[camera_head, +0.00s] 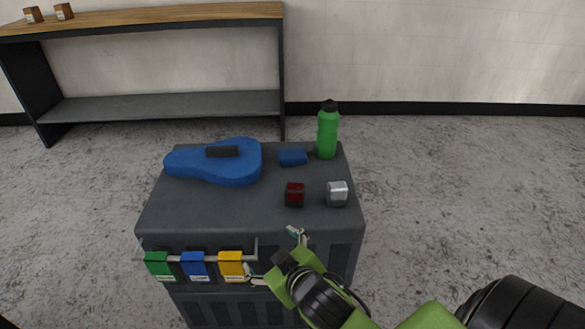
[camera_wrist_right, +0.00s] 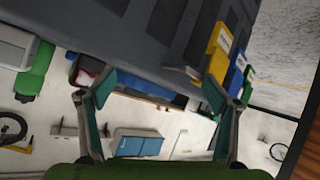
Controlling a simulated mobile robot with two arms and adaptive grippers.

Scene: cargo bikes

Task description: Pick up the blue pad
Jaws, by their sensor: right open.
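Three flat packs hang in a row on a rail at the front of a dark grey chest: a green pack (camera_head: 159,266), a blue pack (camera_head: 195,266) and a yellow pack (camera_head: 231,266). The blue pack also shows in the right wrist view (camera_wrist_right: 236,76), between the yellow and green ones. A small blue block (camera_head: 293,157) lies on the chest's top; which blue thing is the pad I cannot tell. My right gripper (camera_head: 273,254) is open and empty at the chest's front, just right of the yellow pack. It also shows in the right wrist view (camera_wrist_right: 158,90). My left gripper is not in view.
The chest top (camera_head: 240,210) also holds a blue saddle-shaped case (camera_head: 235,172), a green bottle (camera_head: 327,134), a red light (camera_head: 295,194) and a silver light (camera_head: 337,193). A wood-topped shelf (camera_head: 150,14) stands behind at left. The floor at right is clear.

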